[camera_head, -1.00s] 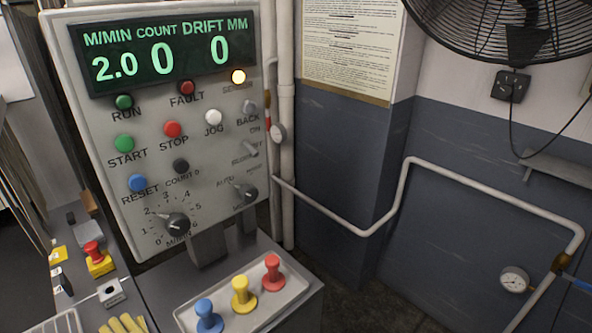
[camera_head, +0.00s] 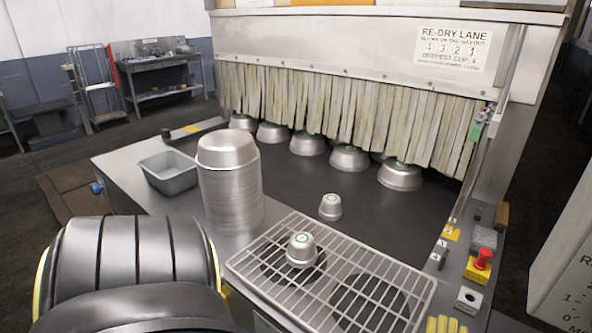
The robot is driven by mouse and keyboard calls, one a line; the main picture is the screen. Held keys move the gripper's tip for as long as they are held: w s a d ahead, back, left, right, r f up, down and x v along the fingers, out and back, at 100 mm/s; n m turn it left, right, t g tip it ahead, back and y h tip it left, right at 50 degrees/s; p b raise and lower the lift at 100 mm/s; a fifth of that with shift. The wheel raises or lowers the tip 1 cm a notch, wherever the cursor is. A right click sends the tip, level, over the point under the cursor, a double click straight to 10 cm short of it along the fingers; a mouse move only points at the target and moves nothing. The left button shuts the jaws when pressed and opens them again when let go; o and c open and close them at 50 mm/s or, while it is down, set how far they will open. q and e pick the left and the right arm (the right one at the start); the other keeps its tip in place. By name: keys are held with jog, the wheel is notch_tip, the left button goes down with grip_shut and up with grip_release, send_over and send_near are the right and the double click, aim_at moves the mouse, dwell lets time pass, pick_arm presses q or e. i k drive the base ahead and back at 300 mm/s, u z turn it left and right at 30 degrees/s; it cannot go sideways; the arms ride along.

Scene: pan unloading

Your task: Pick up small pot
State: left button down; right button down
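A small silver pot (camera_head: 330,207) sits upside down on the dark belt, in front of the strip curtain. Another small silver pot (camera_head: 301,250), with a green ring mark on its base, sits upside down on the wire rack (camera_head: 392,282) nearer to me, over the left of two dark round openings. The two pots are apart. A dark ribbed part of my arm fills the lower left. Neither gripper shows in the view, so whether they are open or shut is hidden.
A tall stack of silver pans (camera_head: 230,190) stands left of the rack, beside a grey rectangular tin (camera_head: 170,173). Several larger pots (camera_head: 349,158) line up under the strip curtain (camera_head: 350,105). A red button (camera_head: 483,257) stands at right. Belt around the farther small pot is clear.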

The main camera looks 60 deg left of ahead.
aim_at(331, 208)
jog(key=u, duration=1.8)
